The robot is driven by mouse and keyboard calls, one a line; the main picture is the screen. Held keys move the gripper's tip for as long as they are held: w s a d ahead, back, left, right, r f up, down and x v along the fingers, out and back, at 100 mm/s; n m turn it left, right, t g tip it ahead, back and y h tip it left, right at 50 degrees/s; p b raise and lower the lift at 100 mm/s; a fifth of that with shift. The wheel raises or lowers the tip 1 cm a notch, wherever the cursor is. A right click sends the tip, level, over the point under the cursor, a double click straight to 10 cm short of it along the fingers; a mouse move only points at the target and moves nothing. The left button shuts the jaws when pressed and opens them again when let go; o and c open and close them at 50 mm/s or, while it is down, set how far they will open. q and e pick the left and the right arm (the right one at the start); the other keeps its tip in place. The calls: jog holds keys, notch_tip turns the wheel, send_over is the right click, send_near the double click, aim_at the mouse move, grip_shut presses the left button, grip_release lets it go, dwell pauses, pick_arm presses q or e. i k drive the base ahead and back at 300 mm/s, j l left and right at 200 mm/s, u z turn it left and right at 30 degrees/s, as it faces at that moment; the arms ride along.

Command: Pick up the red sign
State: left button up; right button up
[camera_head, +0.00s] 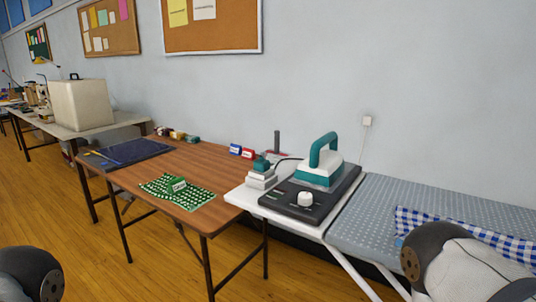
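The red sign (248,153) is a small block-like sign with a pale label. It stands near the back right edge of the brown wooden table (150,165). A similar blue sign (235,149) stands just left of it. A green sign (177,185) sits on a green patterned cloth (158,190) nearer the table's front. Parts of my arms show at the bottom left and bottom right corners. Neither gripper's fingers are in view, and both are well apart from the red sign.
The ironing board (425,218) is further right. A dark blue mat (127,153) lies at the left. The table middle is mostly clear.

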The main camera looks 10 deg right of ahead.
aim_at(249, 153)
jog(key=i+j+z, duration=0.15)
jog(key=j+z, duration=0.7)
jog(key=j, duration=0.15)
jog(key=j+z, duration=0.4)
jog(key=j, duration=0.2)
jog(key=j+z, duration=0.45)
jog(key=k+j+z, duration=0.25)
jog(key=j+z, duration=0.15)
jog(key=j, duration=0.15)
